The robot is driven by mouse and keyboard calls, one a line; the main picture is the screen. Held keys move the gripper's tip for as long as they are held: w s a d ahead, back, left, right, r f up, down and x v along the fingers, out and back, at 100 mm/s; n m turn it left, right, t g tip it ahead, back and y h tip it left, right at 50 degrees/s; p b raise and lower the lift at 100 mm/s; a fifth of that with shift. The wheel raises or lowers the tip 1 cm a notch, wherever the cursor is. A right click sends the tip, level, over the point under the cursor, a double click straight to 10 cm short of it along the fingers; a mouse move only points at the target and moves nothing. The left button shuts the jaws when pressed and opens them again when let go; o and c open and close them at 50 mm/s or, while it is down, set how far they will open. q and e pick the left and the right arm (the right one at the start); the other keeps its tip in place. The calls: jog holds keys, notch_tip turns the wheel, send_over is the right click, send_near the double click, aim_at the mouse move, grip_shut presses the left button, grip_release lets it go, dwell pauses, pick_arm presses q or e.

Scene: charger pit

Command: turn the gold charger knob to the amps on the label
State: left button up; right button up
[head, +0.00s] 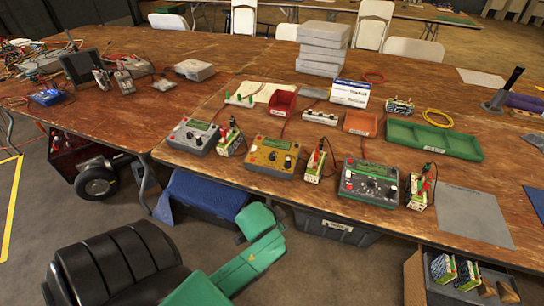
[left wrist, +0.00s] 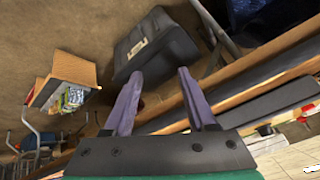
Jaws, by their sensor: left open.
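The gold charger (head: 268,158) sits on the front of the wooden table, between two grey chargers. It has a green panel and dark knobs on its face. The knob setting and the label print are too small to read. A battery (head: 314,168) with clamps on top stands just right of it. My left gripper (left wrist: 156,76) is open and empty in the left wrist view, its two purple fingers apart. That view shows the floor and table edge, not the charger. In the head view a green arm link of mine is low in front of the table; its gripper cannot be made out.
A grey charger (head: 194,136) stands left and another grey charger (head: 369,184) right, each with a battery beside it. A black tub (head: 337,228) and cardboard box (head: 414,280) are below the table edge.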

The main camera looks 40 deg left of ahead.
pick_arm(q)
jog(key=w+d+r+m+t, duration=0.1)
jog(key=w+r+m+t, duration=0.4)
jog(key=r, duration=0.9)
jog(key=w+d+r+m+t, duration=0.1)
jog(key=w+r+m+t, duration=0.2)
jog(key=w+r+t, duration=0.8)
jog(key=s+d+r+m+g+h, duration=0.3)
jog(key=d+r+m+h, duration=0.5)
jog(key=r+m+h, duration=0.25)
jog(key=m+g+y, duration=1.1)
jog(key=m+g, duration=0.2)
jog(key=g, duration=0.2)
send_near(272, 155)
jog(key=shift+h, duration=0.35)
jog(key=x, duration=0.7)
jog(key=shift+a+p, duration=0.3)
jog(key=shift+p, duration=0.05)
jog(key=shift+w+f, duration=0.2)
jog(key=shift+f, duration=0.35)
grip_shut()
